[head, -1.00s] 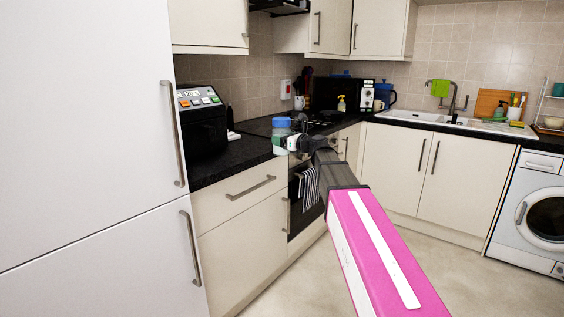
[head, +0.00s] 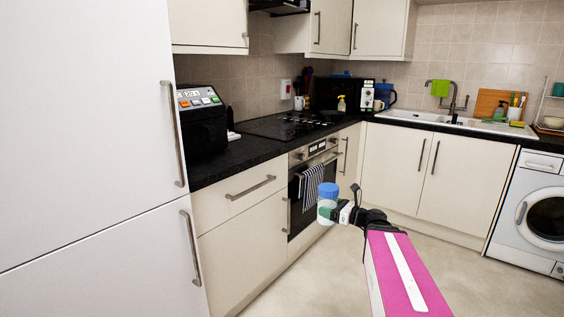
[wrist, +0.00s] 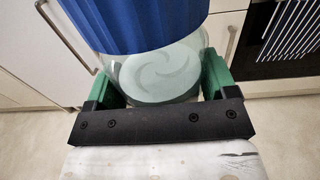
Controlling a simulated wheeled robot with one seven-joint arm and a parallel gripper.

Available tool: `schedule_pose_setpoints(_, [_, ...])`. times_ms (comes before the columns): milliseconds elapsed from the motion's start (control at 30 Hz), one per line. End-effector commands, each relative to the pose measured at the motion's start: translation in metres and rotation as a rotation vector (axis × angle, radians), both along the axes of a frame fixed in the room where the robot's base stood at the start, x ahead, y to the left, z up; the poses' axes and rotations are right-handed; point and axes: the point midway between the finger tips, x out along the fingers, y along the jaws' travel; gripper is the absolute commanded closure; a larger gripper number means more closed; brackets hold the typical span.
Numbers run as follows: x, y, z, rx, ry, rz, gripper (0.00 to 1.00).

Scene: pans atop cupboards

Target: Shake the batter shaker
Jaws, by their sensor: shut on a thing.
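The batter shaker (head: 327,209) is a clear, pale container with a ridged blue lid. It is upright in my gripper, in front of the oven and below the level of the counter top. In the wrist view its blue lid (wrist: 135,22) fills the top middle, with the pale body (wrist: 158,75) under it. My gripper (head: 330,214) is shut on the shaker's body; in the wrist view its green fingers stand on either side of it. The far side of the shaker is hidden in the wrist view.
The oven (head: 300,212) with a striped towel (head: 312,187) on its handle is behind the shaker. The dark counter (head: 240,153) holds a black appliance (head: 202,120) and a hob (head: 285,126). The floor (head: 470,275) at the right is clear.

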Motion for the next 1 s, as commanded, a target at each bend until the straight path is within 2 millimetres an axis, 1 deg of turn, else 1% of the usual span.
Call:
schedule_pose_setpoints(33, [-0.010,-0.004,-0.003,0.003,0.000,-0.002,0.59])
schedule_pose_setpoints(167, [-0.022,-0.010,-0.008,0.002,0.000,0.000,0.59])
schedule_pose_setpoints(233, [-0.025,-0.012,0.004,0.002,-0.004,0.000,0.59])
schedule_pose_setpoints(333, [-0.026,-0.012,0.031,0.000,-0.007,0.001,0.59])
schedule_pose_setpoints(400, [-0.025,-0.012,0.034,0.001,-0.002,0.001,0.59])
schedule_pose_setpoints(467, [-0.024,-0.012,0.025,0.002,0.003,0.001,0.59])
schedule_pose_setpoints(600, [-0.023,-0.013,-0.012,0.004,0.006,0.001,0.59])
schedule_pose_setpoints(633, [-0.024,-0.012,-0.015,0.003,0.003,0.001,0.59])
schedule_pose_setpoints(667, [-0.024,-0.012,-0.014,0.003,0.000,0.001,0.59])
schedule_pose_setpoints(733, [-0.025,-0.012,-0.002,0.001,-0.003,0.001,0.59])
schedule_pose_setpoints(800, [-0.026,-0.012,0.018,0.001,-0.007,0.001,0.59])
schedule_pose_setpoints(867, [-0.025,-0.012,0.033,0.000,-0.006,0.001,0.59])
schedule_pose_setpoints(900, [-0.025,-0.012,0.035,0.000,-0.003,0.001,0.59])
schedule_pose_setpoints(933, [-0.025,-0.012,0.034,0.002,-0.001,0.001,0.59])
schedule_pose_setpoints(967, [-0.024,-0.012,0.029,0.002,0.001,0.001,0.59])
schedule_pose_setpoints(1000, [-0.024,-0.012,0.020,0.002,0.003,0.001,0.59])
